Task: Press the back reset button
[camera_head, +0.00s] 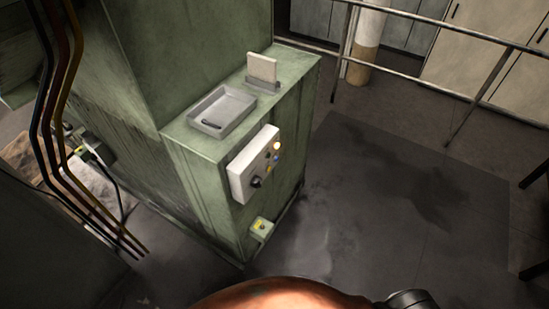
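A pale control box (241,172) is mounted on the side of a green machine cabinet (213,200). Its face carries a lit warm-white button (277,146), a few small coloured buttons and a black knob (256,182). A blue button (276,158) sits just below the lit one. A smaller box with a yellow face (261,226) is fixed low on the same side. Labels are too small to read, so I cannot tell which is the back reset button. Neither of my grippers is in view, and nothing touches the panel.
A grey tray (222,111) holding a small dark item and an upright beige plate (262,68) sit on the cabinet top. Dark cables (58,100) hang at left. A metal railing (430,80) runs behind. The floor (400,190) right of the cabinet is clear.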

